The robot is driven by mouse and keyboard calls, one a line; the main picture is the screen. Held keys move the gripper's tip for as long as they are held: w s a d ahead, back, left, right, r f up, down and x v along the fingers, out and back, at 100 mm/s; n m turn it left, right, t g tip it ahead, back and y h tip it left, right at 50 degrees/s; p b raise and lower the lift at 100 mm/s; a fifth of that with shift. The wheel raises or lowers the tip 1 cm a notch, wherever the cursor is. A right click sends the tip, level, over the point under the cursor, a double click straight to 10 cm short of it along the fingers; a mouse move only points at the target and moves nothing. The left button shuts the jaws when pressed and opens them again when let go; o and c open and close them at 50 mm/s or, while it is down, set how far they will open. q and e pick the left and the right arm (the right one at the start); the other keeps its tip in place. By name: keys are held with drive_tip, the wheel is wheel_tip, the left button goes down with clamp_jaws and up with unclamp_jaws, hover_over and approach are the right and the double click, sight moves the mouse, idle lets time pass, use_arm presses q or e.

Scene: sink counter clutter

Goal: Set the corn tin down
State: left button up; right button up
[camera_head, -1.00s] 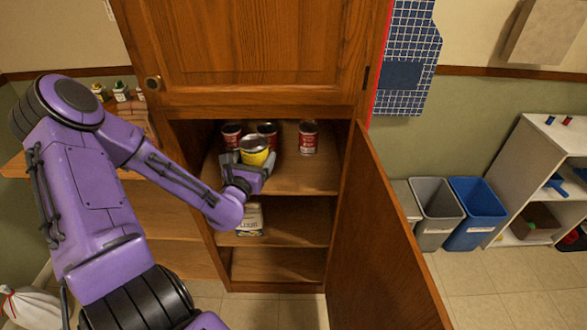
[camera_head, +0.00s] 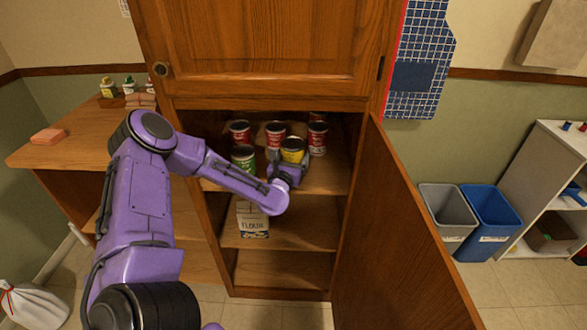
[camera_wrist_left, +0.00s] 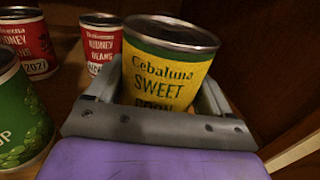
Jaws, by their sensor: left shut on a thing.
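The corn tin (camera_head: 292,149), with a yellow "Sweet Corn" label, is upright in the front right part of the cabinet's upper open shelf (camera_head: 325,180). My left gripper (camera_head: 288,166) is shut on it from the front, with a finger on each side. In the left wrist view the corn tin (camera_wrist_left: 165,78) stands between the fingers (camera_wrist_left: 160,100). Its base is hidden by the gripper, so I cannot tell whether it touches the shelf. My right gripper is not in view.
Red kidney bean tins (camera_head: 240,132) (camera_head: 275,134) and another red tin (camera_head: 317,138) stand behind. A green tin (camera_head: 243,157) stands to the left. A flour bag (camera_head: 252,220) is on the shelf below. The open cabinet door (camera_head: 395,240) bounds the right side.

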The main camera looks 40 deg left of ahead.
use_arm(q)
drive_tip(key=f, duration=0.3)
drive_tip(key=shift+w+f, duration=0.2)
drive_tip(key=shift+f, duration=0.05)
